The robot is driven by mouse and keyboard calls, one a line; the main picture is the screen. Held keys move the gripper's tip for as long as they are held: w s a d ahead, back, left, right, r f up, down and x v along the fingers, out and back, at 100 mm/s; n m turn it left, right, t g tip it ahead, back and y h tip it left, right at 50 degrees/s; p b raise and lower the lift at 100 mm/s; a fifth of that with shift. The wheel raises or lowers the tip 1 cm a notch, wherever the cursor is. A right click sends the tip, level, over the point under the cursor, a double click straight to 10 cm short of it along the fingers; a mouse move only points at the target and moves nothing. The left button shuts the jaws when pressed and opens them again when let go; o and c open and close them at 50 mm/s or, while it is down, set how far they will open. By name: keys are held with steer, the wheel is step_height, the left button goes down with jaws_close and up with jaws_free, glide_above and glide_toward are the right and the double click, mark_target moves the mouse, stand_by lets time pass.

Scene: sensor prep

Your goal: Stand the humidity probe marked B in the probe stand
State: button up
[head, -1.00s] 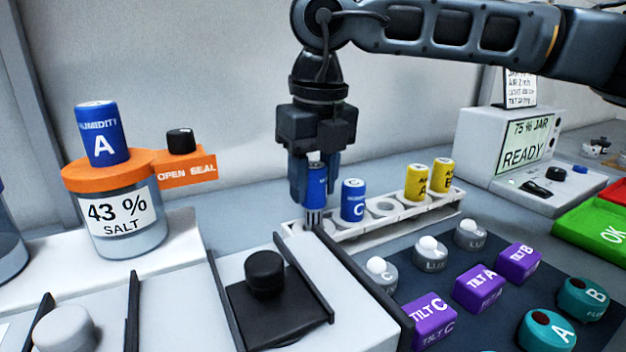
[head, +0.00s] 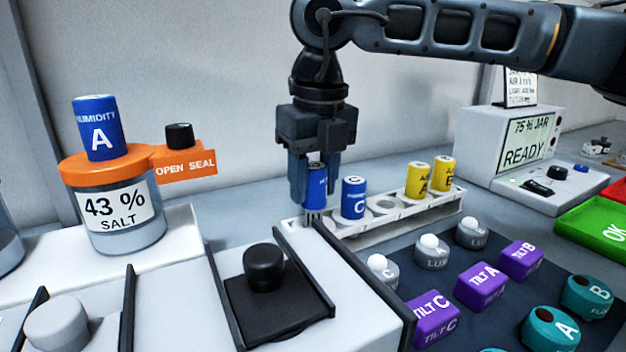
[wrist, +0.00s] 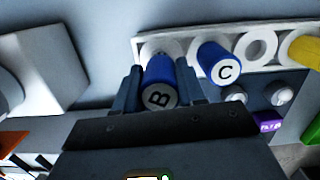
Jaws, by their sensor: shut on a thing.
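The humidity probe B (head: 317,187) is a blue cylinder, and its B-marked end shows in the wrist view (wrist: 158,95). My gripper (head: 315,190) is shut on it and holds it upright at the left end of the white probe stand (head: 400,229). Its lower metal part is at the leftmost place of the stand; I cannot tell how deep it sits. The blue probe C (head: 353,198) stands in the place beside it. My fingers hide part of probe B in the head view.
An empty ring (head: 384,205) lies right of probe C, then two yellow probes (head: 418,181). The blue humidity probe A (head: 98,130) stands in the orange-lidded 43% salt jar (head: 122,245). A black knob (head: 264,267) is in front. Purple tilt blocks (head: 481,287) sit on a dark mat.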

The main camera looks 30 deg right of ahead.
mark_target(313, 200)
steer(key=shift+f+b, duration=1.75)
steer(key=shift+b, duration=0.85)
stand_by(3.1)
steer(key=o, duration=1.4)
steer(key=shift+r, duration=0.2)
steer(key=shift+r+p, duration=2.1)
steer(key=shift+r, duration=1.8)
